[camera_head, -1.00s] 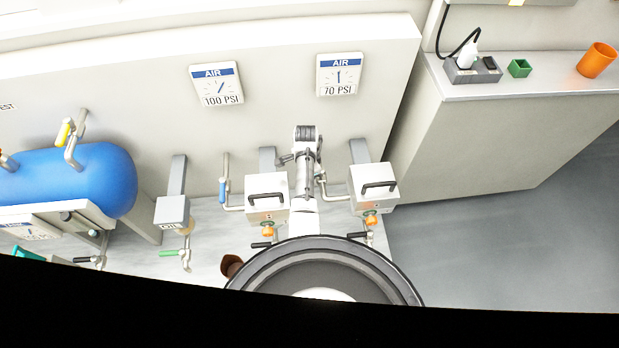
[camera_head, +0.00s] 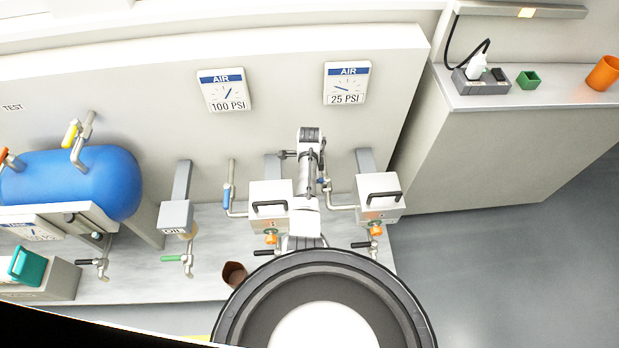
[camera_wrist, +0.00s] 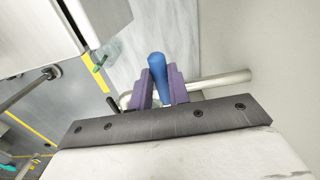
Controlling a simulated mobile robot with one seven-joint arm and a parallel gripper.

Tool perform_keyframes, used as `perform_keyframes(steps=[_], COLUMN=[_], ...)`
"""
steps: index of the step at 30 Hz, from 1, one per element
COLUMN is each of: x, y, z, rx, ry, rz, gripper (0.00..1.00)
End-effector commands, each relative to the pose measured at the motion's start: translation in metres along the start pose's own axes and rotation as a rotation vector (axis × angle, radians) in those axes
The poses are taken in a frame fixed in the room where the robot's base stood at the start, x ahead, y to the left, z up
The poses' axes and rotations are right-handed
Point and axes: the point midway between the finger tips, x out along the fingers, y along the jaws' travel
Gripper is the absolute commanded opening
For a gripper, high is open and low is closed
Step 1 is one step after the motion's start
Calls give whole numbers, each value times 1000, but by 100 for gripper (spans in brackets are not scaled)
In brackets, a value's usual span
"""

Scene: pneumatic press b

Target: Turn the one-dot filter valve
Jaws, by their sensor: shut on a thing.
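In the wrist view, my gripper (camera_wrist: 160,88) has purple fingers on both sides of a blue valve handle (camera_wrist: 157,66) and is shut on it. A pale pipe runs behind the handle. In the head view, a little blue of this handle (camera_head: 324,182) shows between my arm and the right filter box (camera_head: 378,198); my gripper is mostly hidden by my arm. The left filter box (camera_head: 269,207) has its own blue-handled valve (camera_head: 227,196), hanging down. The dot marks on the boxes are too small to read.
The right AIR gauge (camera_head: 347,83) reads 25 PSI and the left gauge (camera_head: 223,90) 100 PSI. An OIL unit (camera_head: 175,217) and a blue tank (camera_head: 75,180) stand left. A brown cup (camera_head: 234,274) is on the bench. Floor at right is clear.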

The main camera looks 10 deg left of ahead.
Motion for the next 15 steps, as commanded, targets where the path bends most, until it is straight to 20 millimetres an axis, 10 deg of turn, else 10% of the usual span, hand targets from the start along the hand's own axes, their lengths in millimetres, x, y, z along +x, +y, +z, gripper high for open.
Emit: perform_keyframes(steps=[5,6,9,15], x=[-1,-1,0,0], y=[-1,-1,-1,0], z=[-1,-1,-1,-1], rx=[0,0,-1,-1], ry=[3,3,2,1], rz=[-3,-3,-2,-1], gripper=[0,20,33,40])
